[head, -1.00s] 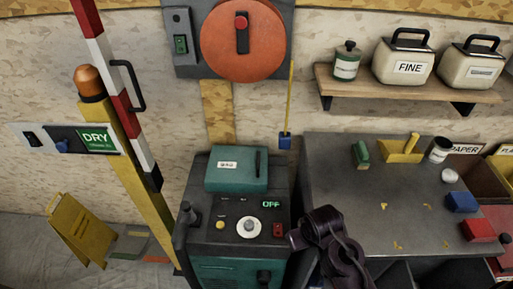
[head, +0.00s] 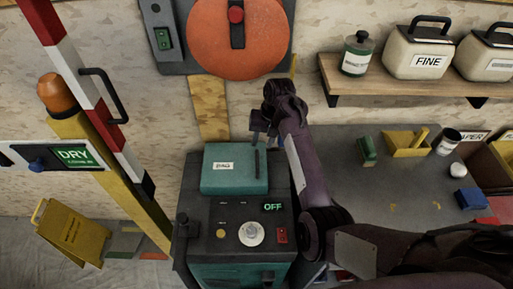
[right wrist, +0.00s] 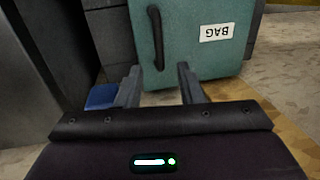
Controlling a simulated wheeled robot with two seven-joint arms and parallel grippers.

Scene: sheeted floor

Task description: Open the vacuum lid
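The vacuum is a dark machine with a teal lid (head: 225,172) on top, marked "BAG", and it looks shut. A dark upright bar handle (head: 257,163) sits on the lid's right side. My right gripper (head: 264,140) is above the lid's back right corner, with its arm reaching along the vacuum's right side. In the right wrist view the gripper's two fingers (right wrist: 159,82) are apart and empty. The handle (right wrist: 156,38) lies beyond the fingertips, roughly in line with the gap, and does not look gripped. My left gripper is not in view.
The control panel (head: 245,228) reads "OFF". A striped barrier pole (head: 85,80) and yellow post stand at left. A grey bench (head: 400,200) with small items is at right, under a shelf (head: 400,80). A red disc (head: 237,40) hangs above the vacuum.

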